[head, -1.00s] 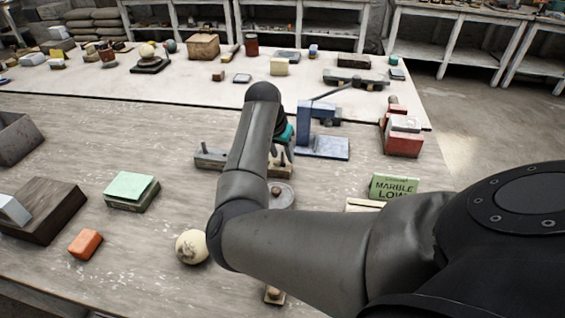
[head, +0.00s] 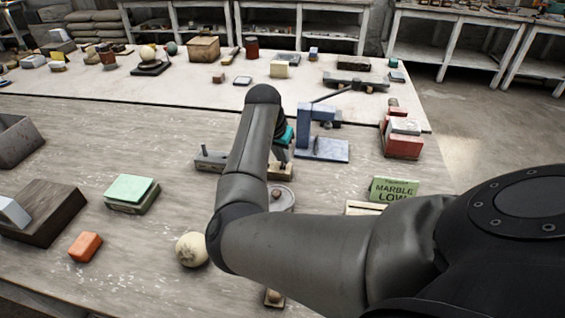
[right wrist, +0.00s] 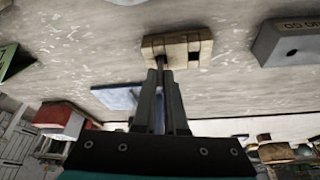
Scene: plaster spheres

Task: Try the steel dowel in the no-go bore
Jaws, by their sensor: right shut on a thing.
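My right gripper (right wrist: 162,78) is shut on the steel dowel (right wrist: 160,62), a thin dark pin between its fingertips in the right wrist view. The dowel's end meets a small wooden block (right wrist: 178,47) with a dark open hole; I cannot tell how deep it sits. In the head view the right hand (head: 283,154) is partly behind my arm, over the wooden block (head: 281,172). A grey block with lettering starting "GO" (right wrist: 289,38) lies to the right in the wrist view. It appears left of the arm in the head view (head: 210,160), with an upright pin. Its bores are unclear. My left gripper is out of view.
A blue stand (head: 322,147) is close to the right of the hand. A round metal dish (head: 284,195) lies in front, partly hidden by my arm. A pale sphere (head: 191,250) lies beside my elbow.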

